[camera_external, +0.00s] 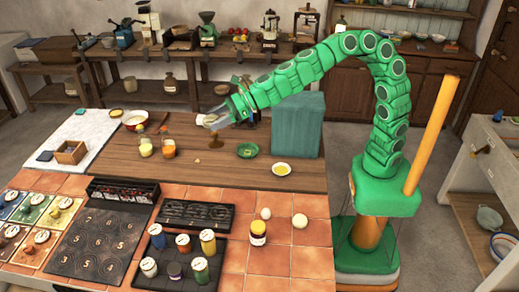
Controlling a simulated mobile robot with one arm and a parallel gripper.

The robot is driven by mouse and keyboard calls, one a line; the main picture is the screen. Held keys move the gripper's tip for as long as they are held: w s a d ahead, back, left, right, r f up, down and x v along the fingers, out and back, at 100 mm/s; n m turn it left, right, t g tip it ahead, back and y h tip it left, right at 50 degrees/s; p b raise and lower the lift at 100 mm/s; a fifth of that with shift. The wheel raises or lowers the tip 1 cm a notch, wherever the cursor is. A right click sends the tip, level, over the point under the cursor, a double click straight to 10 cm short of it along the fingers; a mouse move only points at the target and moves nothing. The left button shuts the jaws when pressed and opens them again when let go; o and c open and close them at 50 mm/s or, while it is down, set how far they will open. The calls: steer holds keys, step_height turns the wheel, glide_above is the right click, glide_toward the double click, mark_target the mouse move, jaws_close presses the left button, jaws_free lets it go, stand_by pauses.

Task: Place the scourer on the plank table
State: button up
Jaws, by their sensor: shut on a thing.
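My green gripper (213,122) is above the back middle of the plank table (205,172). It is shut on a small pale, tan thing at its fingertips, seemingly the scourer (209,119); the jaws hide much of it and its details are too small to read. It is held above the table top, apart from it. A dark brown shape (215,143) shows on the planks just below the gripper; I cannot tell if it is an object or a shadow.
A green dish (247,151), a yellow-filled bowl (282,169) and a teal block (297,125) stand to the right. Two jars (168,148) and a white bowl (134,118) are left. Bare planks lie in front; tiles with a stove (100,245) adjoin the front edge.

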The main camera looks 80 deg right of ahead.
steer(key=w+d+f+m+h, duration=0.1)
steer(key=w+d+m+h, duration=0.3)
steer(key=d, duration=0.3)
steer(key=w+d+m+h, duration=0.1)
steer(key=d+m+h, duration=0.3)
steer(key=d+h, duration=0.25)
steer(key=s+d+f+m+g+h, duration=0.2)
steer(key=s+d+m+g+h, duration=0.25)
steer(key=d, duration=0.35)
steer(key=s+d+f+m+g+h, duration=0.2)
steer(key=s+d+m+g+h, duration=0.1)
steer(key=d+m, duration=0.35)
steer(key=n, duration=0.1)
glide_above(214, 165)
steer(key=shift+a+f, duration=0.1)
steer(key=shift+f, duration=17.65)
steer(key=shift+f+t, duration=0.25)
steer(key=shift+f, duration=1.35)
steer(key=shift+f, duration=0.1)
